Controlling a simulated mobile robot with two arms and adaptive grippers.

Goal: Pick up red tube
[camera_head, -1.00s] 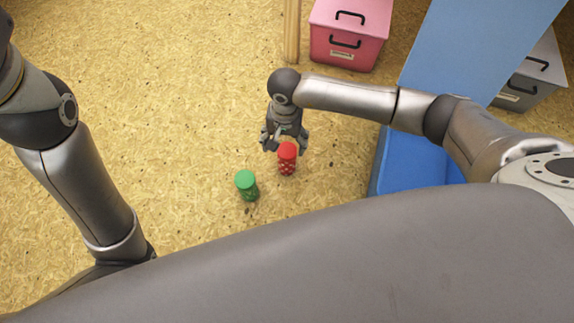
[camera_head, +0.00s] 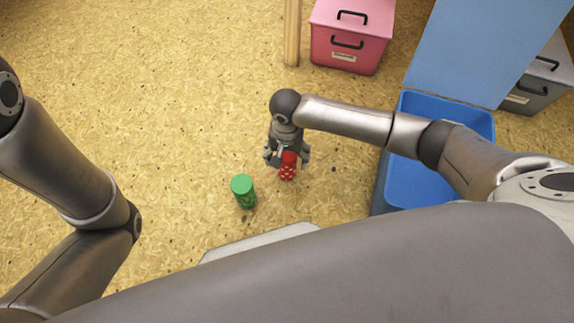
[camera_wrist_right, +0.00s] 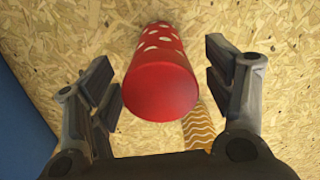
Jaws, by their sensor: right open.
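The red tube (camera_head: 288,168) with white dots stands on the tan floor in the head view. It also shows in the right wrist view (camera_wrist_right: 160,85), between the two fingers and seen from its plain red end. My right gripper (camera_head: 287,158) is open around the tube, with a finger on either side. In the right wrist view (camera_wrist_right: 163,88) gaps show between the tube and both fingers. My left arm is at the left edge of the head view, but its gripper is not visible.
A green tube (camera_head: 243,190) stands just left of the red one. An open blue box (camera_head: 412,183) is to the right, under my right arm. A pink box (camera_head: 350,38) stands at the back. A grey box (camera_head: 535,80) is at the far right. The floor on the left is clear.

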